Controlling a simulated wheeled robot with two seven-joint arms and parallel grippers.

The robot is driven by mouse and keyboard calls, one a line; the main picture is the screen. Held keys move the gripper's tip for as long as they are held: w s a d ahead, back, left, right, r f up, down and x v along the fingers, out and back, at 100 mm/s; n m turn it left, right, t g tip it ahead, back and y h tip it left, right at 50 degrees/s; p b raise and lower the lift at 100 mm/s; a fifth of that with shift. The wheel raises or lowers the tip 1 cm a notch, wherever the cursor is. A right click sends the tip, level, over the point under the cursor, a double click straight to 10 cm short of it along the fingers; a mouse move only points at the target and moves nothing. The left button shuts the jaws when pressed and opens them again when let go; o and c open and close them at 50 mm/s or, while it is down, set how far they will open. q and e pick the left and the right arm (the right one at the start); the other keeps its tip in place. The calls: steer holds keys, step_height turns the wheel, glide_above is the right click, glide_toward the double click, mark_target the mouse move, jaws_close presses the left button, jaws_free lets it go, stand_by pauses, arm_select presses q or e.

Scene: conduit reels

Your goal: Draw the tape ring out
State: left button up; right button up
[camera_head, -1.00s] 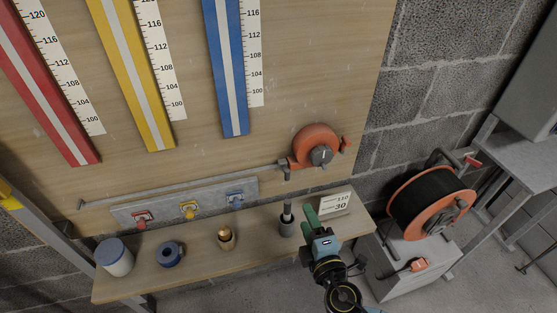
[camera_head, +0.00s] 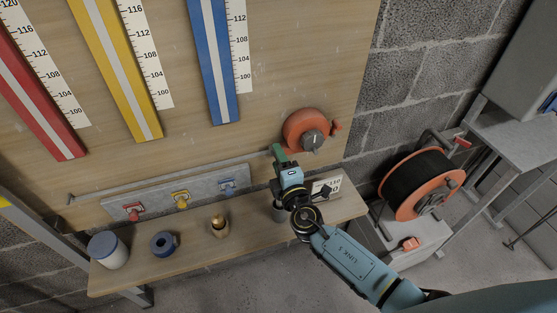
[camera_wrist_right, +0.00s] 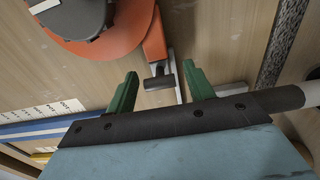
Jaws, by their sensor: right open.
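The orange tape reel (camera_head: 296,126) with a dark round hub is mounted on the wooden board. It also shows large at the top of the right wrist view (camera_wrist_right: 130,42). A short dark bar (camera_wrist_right: 160,82), which looks like the tape's pull end, sits by the reel's orange arm. My right gripper (camera_head: 279,151) is at the reel's lower left. In the right wrist view its green fingers (camera_wrist_right: 162,88) are open, one on each side of the dark bar; I cannot tell whether they touch it. In the head view the gripper hides this end.
Below is a shelf (camera_head: 190,258) with a blue-lidded jar (camera_head: 108,250), a blue roll (camera_head: 164,244), a brass-topped piece (camera_head: 219,227) and a number card (camera_head: 328,184). A rail (camera_head: 165,178) runs left of the gripper. A black cable reel (camera_head: 420,184) stands right.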

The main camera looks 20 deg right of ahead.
steer(key=shift+w, duration=0.1)
steer(key=shift+c, duration=0.4)
jaws_close()
